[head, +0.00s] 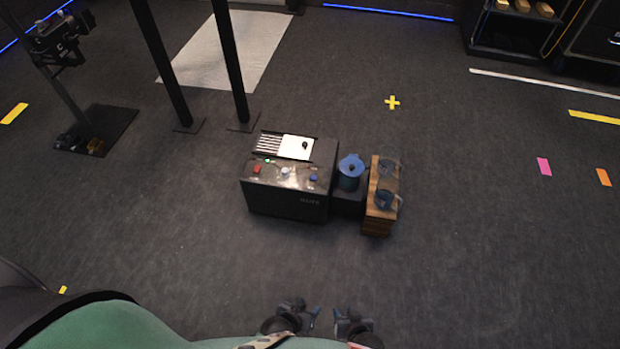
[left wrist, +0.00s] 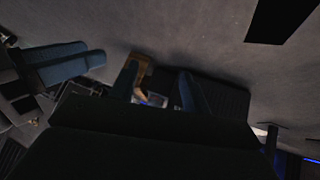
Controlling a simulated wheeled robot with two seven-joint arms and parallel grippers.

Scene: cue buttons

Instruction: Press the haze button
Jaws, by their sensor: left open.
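A black box (head: 288,204) stands on the floor ahead, with pale lettering on its front too small to read surely. Its top front edge has a red button (head: 256,169), a pale button (head: 285,173) and a blue button (head: 313,179). I cannot tell which of them is the haze button. My left gripper (head: 306,308) is low in the head view, well short of the box, open and empty. Its spread fingers (left wrist: 158,88) show in the left wrist view. My right gripper (head: 345,317) is beside it to the right; its jaw state is unclear.
A blue-lidded jug (head: 350,172) and a wooden stand (head: 376,217) with clear cups adjoin the box's right side. Two black posts (head: 232,60) rise behind it. A camera stand (head: 70,95) is far left. Floor between grippers and box is clear.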

